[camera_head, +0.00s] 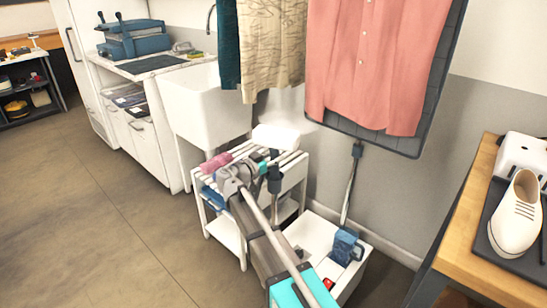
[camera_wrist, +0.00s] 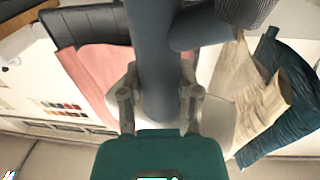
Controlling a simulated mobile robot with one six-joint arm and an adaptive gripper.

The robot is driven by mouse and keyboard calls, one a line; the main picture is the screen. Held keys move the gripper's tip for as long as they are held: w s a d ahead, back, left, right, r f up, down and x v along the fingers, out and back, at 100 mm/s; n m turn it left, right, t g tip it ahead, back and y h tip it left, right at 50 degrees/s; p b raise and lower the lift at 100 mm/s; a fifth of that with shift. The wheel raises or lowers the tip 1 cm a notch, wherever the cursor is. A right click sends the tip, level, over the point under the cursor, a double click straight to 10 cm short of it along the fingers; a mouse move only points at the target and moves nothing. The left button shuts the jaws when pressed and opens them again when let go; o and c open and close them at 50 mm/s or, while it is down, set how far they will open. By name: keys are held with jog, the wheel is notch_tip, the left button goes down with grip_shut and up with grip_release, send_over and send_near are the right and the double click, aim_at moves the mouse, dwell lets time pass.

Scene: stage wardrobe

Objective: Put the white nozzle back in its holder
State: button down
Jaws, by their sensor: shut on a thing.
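The white nozzle (camera_head: 276,137) is a wide white head on a dark blue-grey handle (camera_head: 274,182). My gripper (camera_head: 262,174) is shut on the handle, with the head above it, over the slatted stand and in front of the hanging clothes. In the wrist view the handle (camera_wrist: 154,60) runs between both fingers (camera_wrist: 158,98), and part of the white head (camera_wrist: 222,118) shows behind them. A white steamer base (camera_head: 312,232) stands on the floor at right with a metal pole (camera_head: 350,187). A blue fitting (camera_head: 357,150) tops the pole; I cannot tell whether this is the holder.
A pink shirt (camera_head: 370,65) and a beige shirt (camera_head: 270,45) hang close behind the nozzle. A white slatted stand (camera_head: 298,172) is below it, holding a pink roll (camera_head: 215,165). A wooden table (camera_head: 463,225) with a white shoe (camera_head: 517,215) stands at right. The left floor is clear.

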jog(key=shift+f, duration=0.2)
jog(key=c, duration=0.6)
grip_release()
jog(key=shift+s, duration=0.1)
jog(key=shift+v, duration=5.45)
